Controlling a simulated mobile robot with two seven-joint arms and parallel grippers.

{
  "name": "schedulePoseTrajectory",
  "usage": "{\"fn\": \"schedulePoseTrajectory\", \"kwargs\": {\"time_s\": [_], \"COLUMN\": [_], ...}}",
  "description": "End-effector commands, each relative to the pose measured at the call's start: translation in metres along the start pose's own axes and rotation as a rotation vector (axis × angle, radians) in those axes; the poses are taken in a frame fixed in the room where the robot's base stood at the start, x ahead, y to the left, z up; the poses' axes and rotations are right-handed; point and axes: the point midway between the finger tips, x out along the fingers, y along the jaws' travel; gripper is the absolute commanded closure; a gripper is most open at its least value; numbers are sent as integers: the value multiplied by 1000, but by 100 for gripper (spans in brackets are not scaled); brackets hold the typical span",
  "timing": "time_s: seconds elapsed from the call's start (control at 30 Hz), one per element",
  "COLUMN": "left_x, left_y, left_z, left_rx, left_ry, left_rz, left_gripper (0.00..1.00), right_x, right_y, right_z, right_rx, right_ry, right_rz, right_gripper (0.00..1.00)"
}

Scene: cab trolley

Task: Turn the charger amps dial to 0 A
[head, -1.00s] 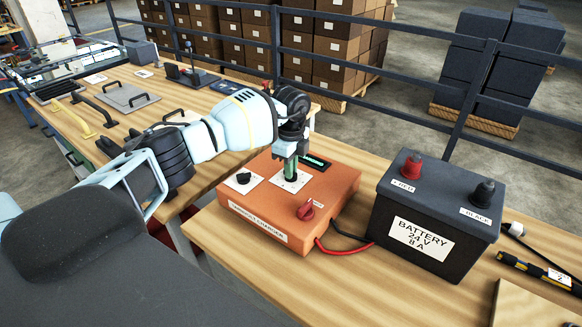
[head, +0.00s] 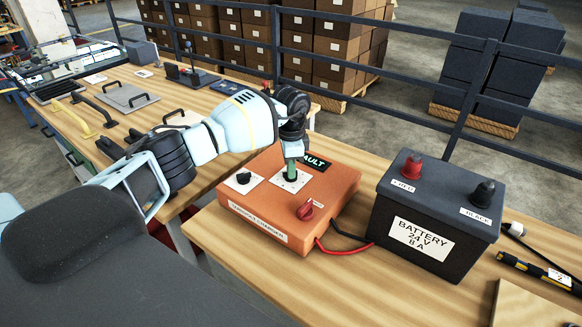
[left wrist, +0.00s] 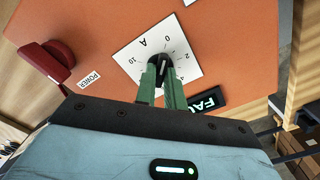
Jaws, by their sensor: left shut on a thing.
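The orange charger (head: 335,190) sits on the wooden bench beside the battery. Its amps dial is a black knob (left wrist: 164,66) on a white plate (left wrist: 130,58) marked A, with 0, 2, 4 and 10 legible. The light line on the knob points roughly toward the 0. My left gripper (left wrist: 161,82) points down, its green fingers closed on the knob's two sides. In the head view the fingers of my left gripper (head: 291,171) hide most of the knob. The charger display (head: 314,161) shows FAULT, partly covered by the gripper. My right gripper is out of view.
A second black knob (head: 243,178) and a red power switch (head: 306,210) are on the charger. The black battery (head: 435,215) stands to the right, joined by red and black cables. A yellow-black tool (head: 535,270) lies further right. The bench front is clear.

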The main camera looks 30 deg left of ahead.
Motion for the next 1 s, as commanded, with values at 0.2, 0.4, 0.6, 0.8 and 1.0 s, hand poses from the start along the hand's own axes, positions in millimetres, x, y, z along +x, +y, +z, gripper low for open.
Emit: {"fn": "schedulePoseTrajectory", "kwargs": {"time_s": [0.2, 0.4, 0.6, 0.8, 1.0], "left_x": [0, 0, 0, 0, -3], "left_y": [0, 0, 0, 0, 0], "left_z": [0, 0, 0, 0, 0], "left_rx": [-19, -19, -19, -18, -17], "left_ry": [-1, -1, -1, 0, 1], "left_rz": [0, 0, 0, 0, -1], "left_gripper": [100, 100, 76, 67, 67], "right_x": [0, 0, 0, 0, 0], "right_y": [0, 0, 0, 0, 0], "right_z": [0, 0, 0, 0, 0], "right_rx": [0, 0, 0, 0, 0], "right_ry": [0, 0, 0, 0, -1], "right_rz": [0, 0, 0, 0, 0], "right_gripper": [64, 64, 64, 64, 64]}}
